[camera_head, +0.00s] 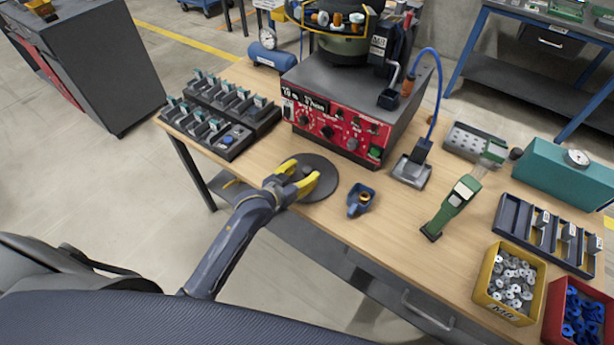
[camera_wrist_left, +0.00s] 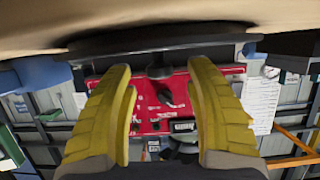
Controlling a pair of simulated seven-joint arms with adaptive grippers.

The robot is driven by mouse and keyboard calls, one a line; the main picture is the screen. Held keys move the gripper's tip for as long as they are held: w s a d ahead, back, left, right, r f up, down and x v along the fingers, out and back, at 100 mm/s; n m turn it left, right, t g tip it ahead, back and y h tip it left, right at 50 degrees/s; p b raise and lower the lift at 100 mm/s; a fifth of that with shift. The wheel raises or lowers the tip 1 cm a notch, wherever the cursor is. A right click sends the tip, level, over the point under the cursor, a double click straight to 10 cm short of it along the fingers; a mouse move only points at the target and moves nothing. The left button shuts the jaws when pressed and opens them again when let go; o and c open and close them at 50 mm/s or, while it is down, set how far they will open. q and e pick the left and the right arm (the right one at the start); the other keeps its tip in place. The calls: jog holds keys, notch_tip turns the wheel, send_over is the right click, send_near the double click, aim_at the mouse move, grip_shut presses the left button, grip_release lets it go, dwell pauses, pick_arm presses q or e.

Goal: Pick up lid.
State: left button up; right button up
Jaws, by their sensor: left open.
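The lid (camera_head: 323,178) is a dark grey round disc lying on the wooden table in front of the red-panelled machine. In the left wrist view the lid (camera_wrist_left: 215,40) shows edge-on across the top, with a small dark knob between the fingers. My left gripper (camera_head: 297,177) has yellow fingers and is open over the near left side of the lid. In the left wrist view the fingers (camera_wrist_left: 160,95) stand apart on either side of the knob, and contact cannot be told. The fingers hide part of the lid in the head view. My right gripper is not in view.
The bowl feeder machine (camera_head: 340,115) stands behind the lid. A blue holder (camera_head: 360,199) sits to its right, with a green handheld device (camera_head: 455,205) further right. Dark fixture trays (camera_head: 222,110) stand at back left. A yellow bin (camera_head: 493,290) of metal parts is at front right.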

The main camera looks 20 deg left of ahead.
pick_arm(q)
jog(key=shift+x, duration=1.25)
jog(key=shift+c, duration=0.2)
grip_shut()
